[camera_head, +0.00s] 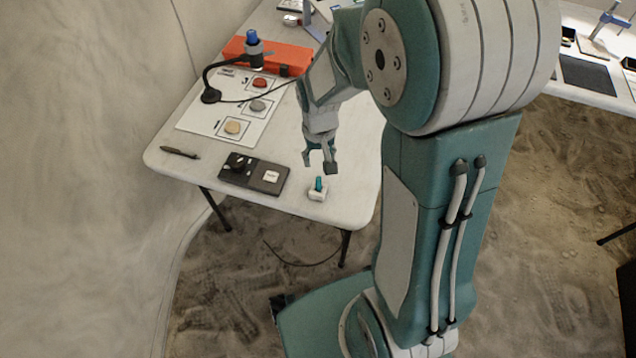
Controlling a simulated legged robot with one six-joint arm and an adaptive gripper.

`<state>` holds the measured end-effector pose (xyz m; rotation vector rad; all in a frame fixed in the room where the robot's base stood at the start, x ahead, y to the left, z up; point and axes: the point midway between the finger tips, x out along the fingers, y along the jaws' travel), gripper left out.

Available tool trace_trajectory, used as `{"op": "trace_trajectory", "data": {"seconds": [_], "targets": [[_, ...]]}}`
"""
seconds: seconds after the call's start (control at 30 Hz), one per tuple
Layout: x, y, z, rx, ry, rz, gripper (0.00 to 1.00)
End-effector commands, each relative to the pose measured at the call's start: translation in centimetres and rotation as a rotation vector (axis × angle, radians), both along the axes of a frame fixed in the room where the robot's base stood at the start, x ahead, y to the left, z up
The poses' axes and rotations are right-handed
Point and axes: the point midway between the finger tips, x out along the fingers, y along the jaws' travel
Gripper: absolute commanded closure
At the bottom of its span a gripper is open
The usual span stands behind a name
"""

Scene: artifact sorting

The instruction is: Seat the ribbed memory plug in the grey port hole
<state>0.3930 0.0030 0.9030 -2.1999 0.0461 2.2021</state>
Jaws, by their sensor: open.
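A small teal peg (318,184), possibly the memory plug, stands upright in a white block (317,195) near the table's front right corner. Ribs are too small to make out. My gripper (319,168) is open and empty, pointing down just above and behind the peg, apart from it as far as I can tell. A dark flat box (262,184) with a white label lies to the left of the peg. Dark shapes sit on its left part. I cannot make out a grey port hole for certain.
A white sheet (205,120) carries yellowish, grey and red round pieces in numbered squares. A dark pen (180,152) lies at the table's left edge. A black gooseneck stand (210,94) and an orange case (285,56) stand farther back. Bare table lies around the peg.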

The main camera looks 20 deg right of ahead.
Motion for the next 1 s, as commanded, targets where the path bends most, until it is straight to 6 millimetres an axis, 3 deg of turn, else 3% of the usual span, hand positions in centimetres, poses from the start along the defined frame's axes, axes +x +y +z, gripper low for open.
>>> {"op": "trace_trajectory", "data": {"seconds": [0.1,0.37,0.63,0.97,1.0], "targets": [[-0.1,0.0,-2.2,0.000,0.006,0.000,0.38],[-0.1,0.1,-4.4,0.000,0.003,0.000,0.38],[-0.1,0.2,-8.3,0.000,0.003,0.000,0.38],[0.0,0.2,-9.0,0.000,-0.001,0.000,0.38],[0.0,0.2,-9.0,0.000,0.000,0.000,0.56]]}}
